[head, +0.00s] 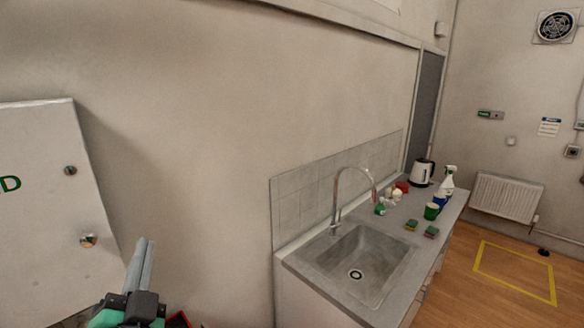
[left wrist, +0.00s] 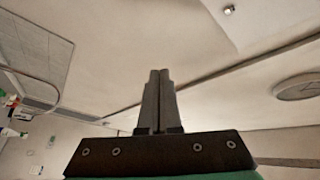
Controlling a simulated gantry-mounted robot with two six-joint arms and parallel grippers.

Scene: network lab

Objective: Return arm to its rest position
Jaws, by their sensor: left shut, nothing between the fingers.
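My left gripper (head: 143,266) rises from the lower left of the head view, its grey fingers together and pointing up. It is empty and stands in front of the bare wall, just right of the white cabinet. In the left wrist view the fingers (left wrist: 159,98) are also closed against each other, with nothing between them. Nothing is seen touching the fingers. My right gripper is not in either view.
A white cabinet (head: 45,200) with two round locks is at left. A counter with a steel sink (head: 356,262) and tall tap (head: 338,200) stands right of centre. A kettle (head: 423,172), spray bottle (head: 447,183), cups and sponges sit on it. Open wooden floor (head: 470,300) lies at right.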

